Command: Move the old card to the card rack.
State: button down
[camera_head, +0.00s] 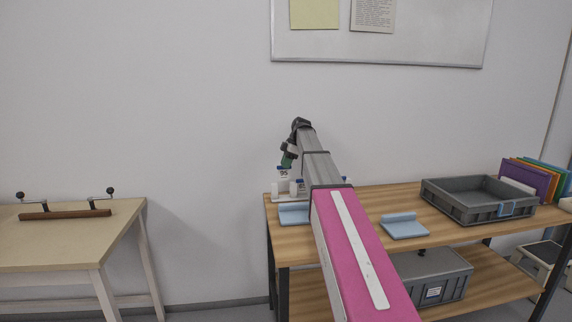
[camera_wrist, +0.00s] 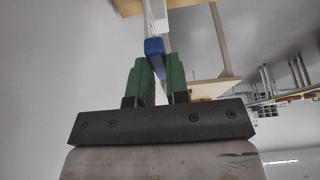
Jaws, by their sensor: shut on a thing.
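My gripper (camera_head: 288,160), with green fingers, is above the far left part of the wooden bench. In the wrist view my gripper (camera_wrist: 157,75) is shut on a blue tab (camera_wrist: 154,46) with a thin white strip beyond it, seen edge-on. In the head view a white card (camera_head: 284,173) marked "95" with a blue top hangs just below the fingers; it appears to be the held card. Under it stands a low white holder (camera_head: 291,196) with upright pieces, which looks like the card rack. Whether the card touches it I cannot tell. My arm hides part of the bench.
Two pale blue angled stands, one at left (camera_head: 293,214) and one at right (camera_head: 404,226), lie on the bench. A grey tray (camera_head: 478,212) and coloured folders (camera_head: 535,178) stand further right. A separate table (camera_head: 70,232) at left bears a brown bar (camera_head: 65,214).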

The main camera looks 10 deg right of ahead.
jog(key=shift+f, duration=0.1)
jog(key=shift+f, duration=1.1)
jog(key=shift+f, duration=0.15)
jog(key=shift+f, duration=0.7)
jog(key=shift+f, duration=0.1)
jog(key=shift+f, duration=1.15)
jog(key=c, duration=1)
grip_release()
jog(key=shift+c, duration=0.2)
